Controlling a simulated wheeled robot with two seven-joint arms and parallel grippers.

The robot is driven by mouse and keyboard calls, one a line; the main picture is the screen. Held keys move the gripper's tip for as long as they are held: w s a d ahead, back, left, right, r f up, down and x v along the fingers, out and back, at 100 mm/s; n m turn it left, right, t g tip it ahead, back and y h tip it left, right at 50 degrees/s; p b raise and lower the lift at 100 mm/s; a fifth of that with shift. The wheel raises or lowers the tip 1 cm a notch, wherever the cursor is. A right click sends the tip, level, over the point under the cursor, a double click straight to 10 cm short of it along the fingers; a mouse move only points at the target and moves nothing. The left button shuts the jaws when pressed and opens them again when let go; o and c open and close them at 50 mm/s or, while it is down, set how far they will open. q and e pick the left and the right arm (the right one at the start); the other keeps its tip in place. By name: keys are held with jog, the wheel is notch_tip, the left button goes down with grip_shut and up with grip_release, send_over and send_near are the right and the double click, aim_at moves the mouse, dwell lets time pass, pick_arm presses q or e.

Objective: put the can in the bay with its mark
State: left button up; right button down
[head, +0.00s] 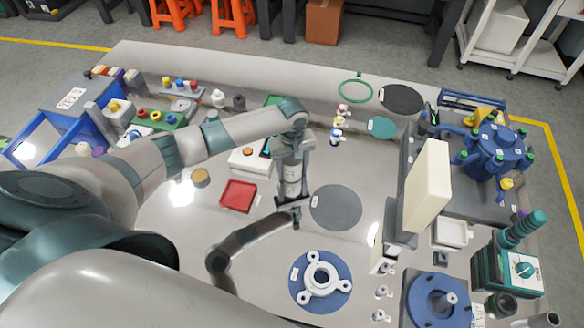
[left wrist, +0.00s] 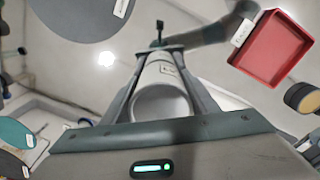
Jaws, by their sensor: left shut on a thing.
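My left gripper (head: 291,200) points down over the middle of the table. It is shut on a pale grey can (head: 292,186), which also shows between the fingers in the left wrist view (left wrist: 160,103). A small label is on or near the can, but its mark is too small to read. Part of the can is hidden by the fingers. I cannot tell which place is the bay with the matching mark. A red tray (head: 238,196) lies left of the can, with a small label at its edge in the left wrist view.
A dark jointed arm (head: 238,240) reaches to just below the left gripper. A grey round mat (head: 336,208) lies to the right. A blue disc with a white flange (head: 320,281) is nearer. A tall cream block (head: 427,190) and a blue machine (head: 494,148) stand farther right.

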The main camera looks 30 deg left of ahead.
pick_arm(q)
jog(key=o, duration=1.3)
jog(key=shift+f, duration=0.1)
notch_tip(320, 180, up, 11)
jog(key=shift+r+b, duration=0.1)
jog(key=shift+b, duration=0.8)
jog(key=shift+r, duration=0.55)
jog(key=shift+o, duration=0.3)
